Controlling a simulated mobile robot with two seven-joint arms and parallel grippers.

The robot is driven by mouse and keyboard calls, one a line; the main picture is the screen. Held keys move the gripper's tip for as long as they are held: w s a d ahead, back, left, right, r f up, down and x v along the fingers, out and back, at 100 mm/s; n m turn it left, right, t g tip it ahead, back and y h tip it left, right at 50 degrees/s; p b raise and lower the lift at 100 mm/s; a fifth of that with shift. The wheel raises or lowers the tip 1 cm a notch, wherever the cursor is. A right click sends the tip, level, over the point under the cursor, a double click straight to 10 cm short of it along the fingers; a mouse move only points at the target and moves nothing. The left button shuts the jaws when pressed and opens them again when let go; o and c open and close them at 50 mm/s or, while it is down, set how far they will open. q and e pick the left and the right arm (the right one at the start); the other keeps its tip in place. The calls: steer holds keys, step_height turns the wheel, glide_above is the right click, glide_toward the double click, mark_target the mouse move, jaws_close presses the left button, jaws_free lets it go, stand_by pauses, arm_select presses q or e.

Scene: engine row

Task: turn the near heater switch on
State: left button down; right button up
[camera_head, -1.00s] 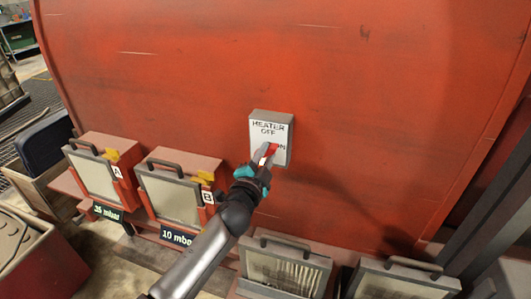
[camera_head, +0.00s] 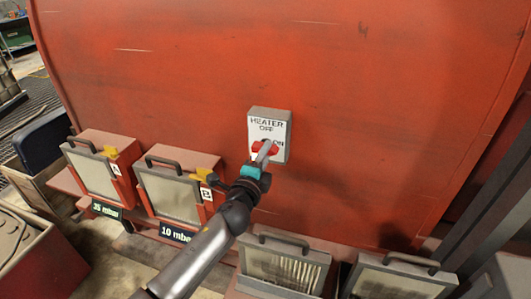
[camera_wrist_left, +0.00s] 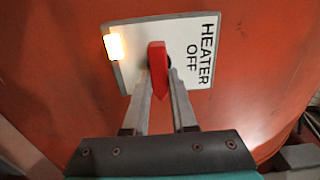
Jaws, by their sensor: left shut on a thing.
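The heater switch is a white plate (camera_head: 283,128) marked HEATER, OFF and ON, on a grey box on the red engine wall. Its red handle (camera_wrist_left: 157,60) lies across the plate in the head view, roughly level, beside the ON mark at the right. In the left wrist view its pointed end faces down, away from the OFF mark. My left gripper (camera_head: 264,154) is shut on the red handle, one finger on each side (camera_wrist_left: 160,90). A lamp (camera_wrist_left: 115,46) at the plate's corner glows pale orange in the wrist view. My right gripper is out of view.
Filter boxes A (camera_head: 97,172) and B (camera_head: 175,192), marked 35 mbar and 10 mbar, stand below left of the switch. More handled boxes (camera_head: 284,268) line the bottom. The red wall (camera_head: 400,90) around the switch is clear.

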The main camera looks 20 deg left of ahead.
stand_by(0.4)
arm_select(q)
steer(key=c, duration=0.7)
jaws_free()
steer(key=shift+s, duration=0.1)
steer(key=s, duration=1.5)
steer(key=shift+a+b, duration=0.25)
steer(key=shift+b, duration=0.15)
